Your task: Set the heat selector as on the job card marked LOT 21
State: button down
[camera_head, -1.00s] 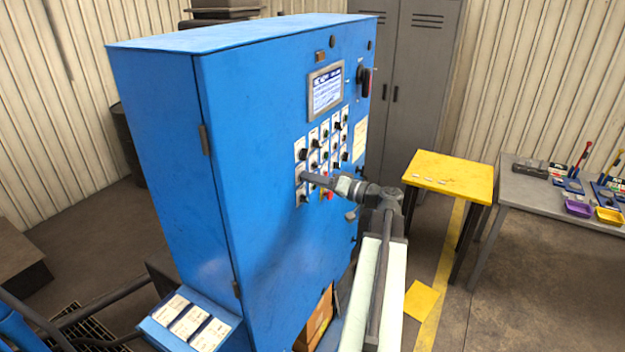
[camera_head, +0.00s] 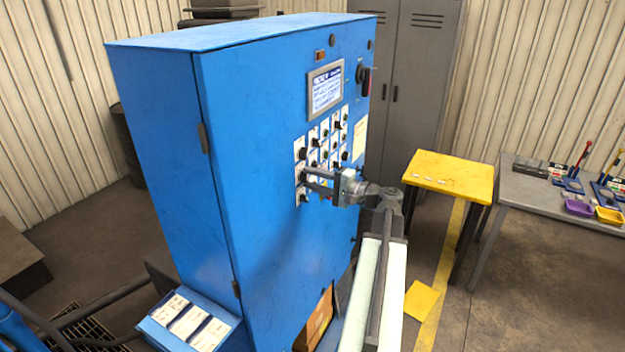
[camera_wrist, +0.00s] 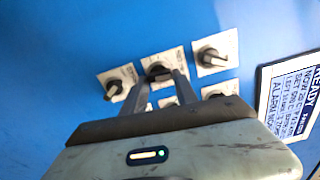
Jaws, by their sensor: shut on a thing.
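My gripper (camera_head: 306,178) is at the near left side of the control panel on the blue cabinet (camera_head: 260,240). In the wrist view its two fingers (camera_wrist: 158,84) are closed around a black selector knob (camera_wrist: 156,71) on a white plate. The plate's label is too small to read, so I cannot tell whether it is the heat selector. The fingers partly hide the knob and its pointer. Three white job cards (camera_head: 190,320) lie on the sloped blue shelf (camera_head: 152,331) at lower left; I cannot read which is LOT 21.
Other knobs sit close by, one to the left (camera_wrist: 115,90) and one to the right (camera_wrist: 212,58) in the wrist view. A lit display (camera_head: 325,90) is above the knobs. A yellow table (camera_head: 450,170) and a grey bench (camera_head: 530,187) stand at right.

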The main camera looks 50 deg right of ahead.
jog(key=shift+f+m, duration=0.1)
jog(key=shift+m, duration=0.7)
jog(key=c, duration=1)
grip_release()
jog(key=shift+o, duration=0.2)
jog(key=v, duration=0.7)
jog(key=shift+s, duration=0.4)
jog(key=shift+d, duration=0.1)
